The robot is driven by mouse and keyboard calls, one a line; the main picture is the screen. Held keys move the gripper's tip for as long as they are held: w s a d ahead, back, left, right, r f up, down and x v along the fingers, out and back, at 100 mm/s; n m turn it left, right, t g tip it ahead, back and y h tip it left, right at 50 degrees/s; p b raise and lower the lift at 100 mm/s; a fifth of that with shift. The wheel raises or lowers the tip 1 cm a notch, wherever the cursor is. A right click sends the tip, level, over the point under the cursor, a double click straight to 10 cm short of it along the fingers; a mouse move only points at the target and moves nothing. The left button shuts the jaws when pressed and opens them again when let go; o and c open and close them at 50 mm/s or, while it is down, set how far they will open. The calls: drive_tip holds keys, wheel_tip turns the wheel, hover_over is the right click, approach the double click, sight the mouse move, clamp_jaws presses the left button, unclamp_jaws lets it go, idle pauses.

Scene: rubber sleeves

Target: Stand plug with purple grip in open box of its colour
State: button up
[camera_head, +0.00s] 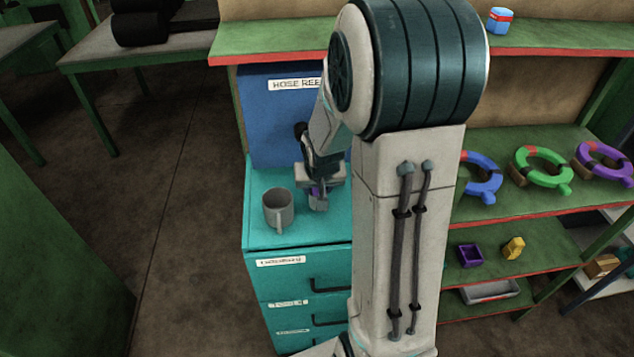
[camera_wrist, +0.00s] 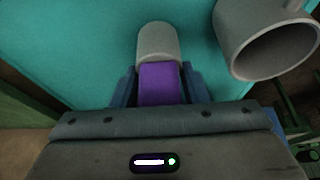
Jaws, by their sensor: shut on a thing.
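The plug shows in the wrist view with a purple grip (camera_wrist: 158,84) and a grey rounded end (camera_wrist: 157,40). My gripper (camera_wrist: 158,88) is shut on the purple grip, its two blue fingers on either side. In the head view my gripper (camera_head: 318,185) is over the teal cabinet top, just right of a grey mug, with a bit of purple between the fingers. I cannot tell whether the plug touches the cabinet top. A purple open box (camera_head: 470,255) sits on the lower green shelf at the right.
The grey mug (camera_head: 278,210) stands close to my gripper; it also shows in the wrist view (camera_wrist: 262,40). A yellow object (camera_head: 513,248) sits right of the purple box. Blue, green and purple rings (camera_head: 603,160) lie on the shelf above. A grey tray (camera_head: 490,291) is below.

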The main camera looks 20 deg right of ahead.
drive_tip(key=shift+w+d+f, duration=0.15)
drive_tip(key=shift+w+f, duration=0.05)
drive_tip(key=shift+w, duration=0.3)
drive_tip(key=shift+w+d+f, duration=0.15)
drive_tip(key=shift+w, duration=0.3)
drive_tip(key=shift+f, duration=0.4)
drive_tip(key=shift+f, duration=0.2)
drive_tip(key=o, duration=1.1)
